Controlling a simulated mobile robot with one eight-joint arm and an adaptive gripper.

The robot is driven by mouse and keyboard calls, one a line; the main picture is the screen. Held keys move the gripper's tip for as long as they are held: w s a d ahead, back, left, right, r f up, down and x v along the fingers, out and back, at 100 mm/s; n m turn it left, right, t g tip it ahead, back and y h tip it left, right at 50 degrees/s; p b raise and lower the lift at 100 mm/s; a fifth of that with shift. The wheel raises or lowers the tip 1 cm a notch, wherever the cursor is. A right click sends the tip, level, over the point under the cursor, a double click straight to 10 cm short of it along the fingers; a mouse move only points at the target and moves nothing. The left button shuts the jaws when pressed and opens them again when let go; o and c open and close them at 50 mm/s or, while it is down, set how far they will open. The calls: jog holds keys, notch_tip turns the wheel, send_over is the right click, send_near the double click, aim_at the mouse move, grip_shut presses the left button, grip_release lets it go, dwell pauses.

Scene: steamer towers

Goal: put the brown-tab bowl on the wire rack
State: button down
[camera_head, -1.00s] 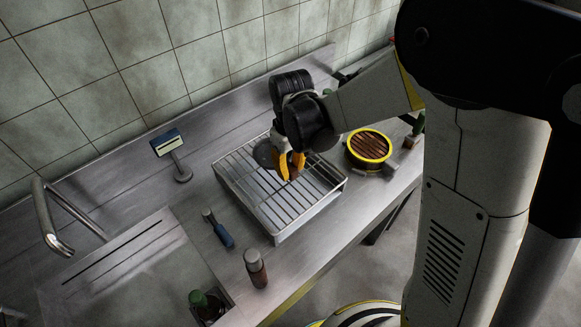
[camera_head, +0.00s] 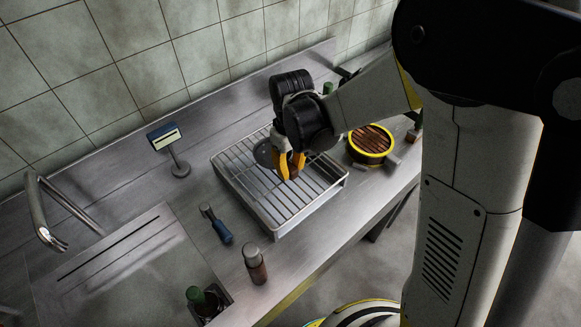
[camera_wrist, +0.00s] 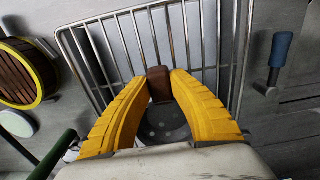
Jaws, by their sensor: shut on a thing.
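My gripper (camera_head: 290,167) has its yellow fingers closed on the brown tab of a dark grey bowl (camera_head: 264,153). In the wrist view the brown tab (camera_wrist: 159,84) sits between my fingertips (camera_wrist: 160,88), with the bowl's dark speckled surface (camera_wrist: 163,125) showing behind it. The bowl is over the wire rack (camera_head: 277,237), inside the rack's outline. Whether its underside touches the bars is hidden. The rack's bars (camera_wrist: 92,55) also show in the wrist view. My wrist covers part of the bowl in the head view.
A round slatted steamer (camera_head: 371,143) with a yellow rim stands right of the rack. A blue-handled tool (camera_head: 221,230), a brown bottle (camera_head: 256,266) and a sign stand (camera_head: 168,142) are left of it. The sink (camera_head: 125,270) with a faucet (camera_head: 45,225) lies at lower left.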

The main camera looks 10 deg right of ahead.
jog(key=shift+f, duration=0.3)
jog(key=c, duration=1.2)
grip_release()
jog(key=shift+r, duration=0.1)
notch_tip(320, 180, up, 12)
